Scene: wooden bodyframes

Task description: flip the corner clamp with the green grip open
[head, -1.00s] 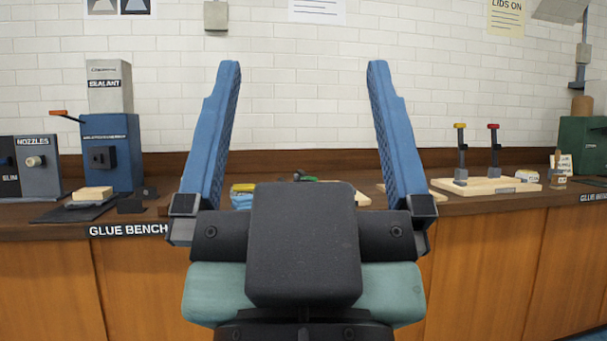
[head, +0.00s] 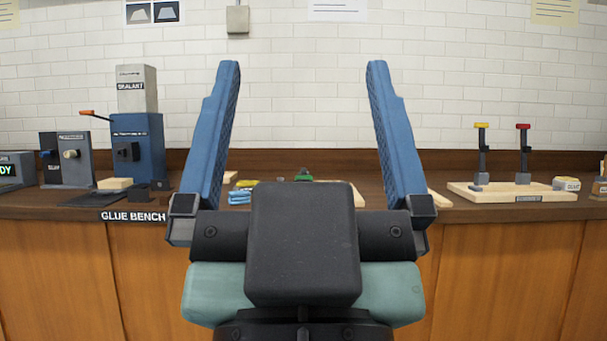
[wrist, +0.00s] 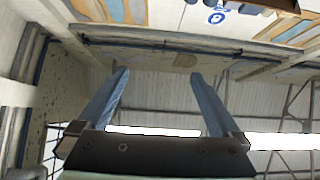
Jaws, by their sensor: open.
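A small green grip (head: 303,174) shows on the counter in the head view, between my gripper's fingers and just above its dark body. The rest of that corner clamp is mostly hidden behind my gripper, so I cannot tell its lever's position. My gripper (head: 303,64) is open and empty, its two blue fingers wide apart and pointing up in front of the counter. In the wrist view, my gripper (wrist: 159,73) is open with nothing between the fingers; no clamp shows there.
A board (head: 510,193) at right carries two upright clamps with yellow (head: 481,125) and red (head: 523,126) grips. A blue dispenser (head: 138,150) stands at left beside a nozzle box (head: 75,158). Blue gloves (head: 239,197) lie near the left finger. The counter front (head: 500,270) faces me.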

